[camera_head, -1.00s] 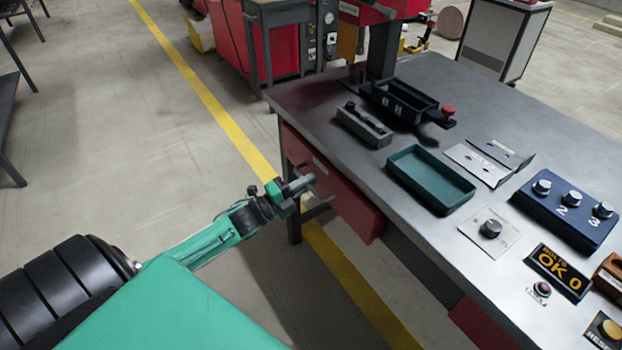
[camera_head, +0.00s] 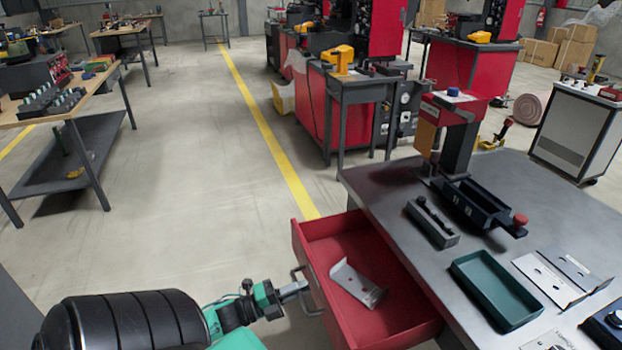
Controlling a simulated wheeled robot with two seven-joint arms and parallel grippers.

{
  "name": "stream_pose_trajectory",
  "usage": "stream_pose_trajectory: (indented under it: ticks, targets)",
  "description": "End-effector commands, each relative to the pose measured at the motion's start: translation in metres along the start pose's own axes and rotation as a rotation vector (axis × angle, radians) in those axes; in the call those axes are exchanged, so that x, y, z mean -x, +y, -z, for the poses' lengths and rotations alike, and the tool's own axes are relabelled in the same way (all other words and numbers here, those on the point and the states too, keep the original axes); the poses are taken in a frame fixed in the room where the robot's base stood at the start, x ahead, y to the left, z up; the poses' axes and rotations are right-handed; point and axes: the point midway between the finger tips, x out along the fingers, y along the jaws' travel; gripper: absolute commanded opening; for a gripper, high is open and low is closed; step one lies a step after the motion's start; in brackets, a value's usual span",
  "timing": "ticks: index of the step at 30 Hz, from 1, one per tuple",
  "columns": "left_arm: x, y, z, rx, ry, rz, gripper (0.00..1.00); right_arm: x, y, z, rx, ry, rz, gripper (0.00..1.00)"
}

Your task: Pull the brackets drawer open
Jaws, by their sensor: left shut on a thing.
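The red brackets drawer (camera_head: 318,282) stands pulled out from under the grey workbench (camera_head: 385,193), at its left side. A bare metal bracket (camera_head: 356,283) lies inside on the drawer floor. The drawer's grey handle (camera_head: 313,313) is on its left-facing front. My left gripper (camera_head: 298,289), on a green and black arm, is shut on the handle, at the drawer's front. My right gripper is not in view.
Open floor with a yellow line (camera_head: 272,140) lies left of the drawer.

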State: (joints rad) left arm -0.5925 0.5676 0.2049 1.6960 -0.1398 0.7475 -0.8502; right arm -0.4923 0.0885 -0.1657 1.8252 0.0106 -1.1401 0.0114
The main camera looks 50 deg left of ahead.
Motion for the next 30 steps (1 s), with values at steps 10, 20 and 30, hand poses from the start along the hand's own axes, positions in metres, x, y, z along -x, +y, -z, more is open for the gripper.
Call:
stream_pose_trajectory:
  ticks: [10, 20, 30]
  targets:
    - [0.005, 0.000, 0.000, 0.000, 0.000, -0.001, 0.00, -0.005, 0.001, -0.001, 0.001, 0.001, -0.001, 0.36]
    - [0.005, 0.000, 0.000, 0.000, 0.000, 0.000, 0.26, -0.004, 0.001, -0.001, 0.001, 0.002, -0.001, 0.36]
    - [0.021, 0.001, 0.000, 0.002, -0.002, -0.002, 0.26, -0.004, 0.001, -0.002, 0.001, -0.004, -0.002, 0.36]
